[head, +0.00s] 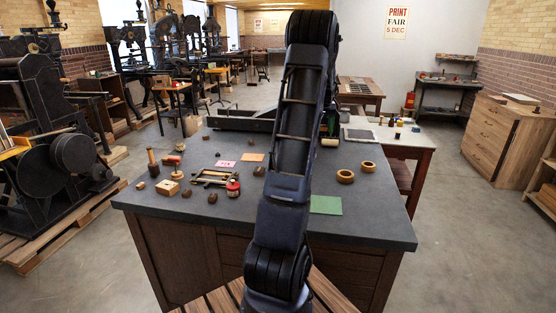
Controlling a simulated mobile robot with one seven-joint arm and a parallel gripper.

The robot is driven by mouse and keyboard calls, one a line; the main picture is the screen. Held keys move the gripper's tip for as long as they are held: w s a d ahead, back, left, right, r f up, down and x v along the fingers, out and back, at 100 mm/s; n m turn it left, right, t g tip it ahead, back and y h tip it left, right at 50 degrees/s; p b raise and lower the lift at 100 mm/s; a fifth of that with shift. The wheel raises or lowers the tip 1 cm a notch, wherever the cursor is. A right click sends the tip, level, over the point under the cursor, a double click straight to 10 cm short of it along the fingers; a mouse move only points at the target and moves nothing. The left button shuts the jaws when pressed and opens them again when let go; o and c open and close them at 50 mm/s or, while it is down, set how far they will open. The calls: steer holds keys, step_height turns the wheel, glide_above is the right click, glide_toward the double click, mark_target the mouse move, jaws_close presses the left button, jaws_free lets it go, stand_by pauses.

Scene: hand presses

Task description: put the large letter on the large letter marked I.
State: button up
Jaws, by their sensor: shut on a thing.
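My arm rises through the middle of the head view and covers part of the grey-topped table. My gripper is hidden behind it, so I cannot see its jaws or anything in them. No large letter can be told for certain, and no mark I is legible. A light wooden block (167,187) lies at the table's left, with a reddish-brown piece (177,175) on or just behind it. Small dark brown blocks lie near it, one (187,193) to its right and another (212,198) further right. Their faces are too small to read.
The table (385,222) also bears a wooden frame (214,177), a red tin (232,188), a pink card (225,164), an orange card (252,157), a green sheet (325,205) and two wooden rings (345,176). The table's front right is clear. Black presses (60,110) stand left.

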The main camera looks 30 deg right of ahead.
steer(key=w+a+r+n+y, duration=0.1)
steer(key=w+a+n, duration=0.45)
steer(key=a, duration=0.85)
steer(key=n+t+y, duration=0.1)
steer(key=n+y, duration=0.1)
steer(key=n, duration=0.1)
glide_above(258, 168)
steer(key=s, duration=0.2)
steer(key=shift+m, duration=0.25)
step_height(258, 168, down, 19)
steer(key=shift+w+r, duration=0.1)
steer(key=shift+w, duration=0.05)
steer(key=o, duration=0.9)
steer(key=shift+o, duration=0.2)
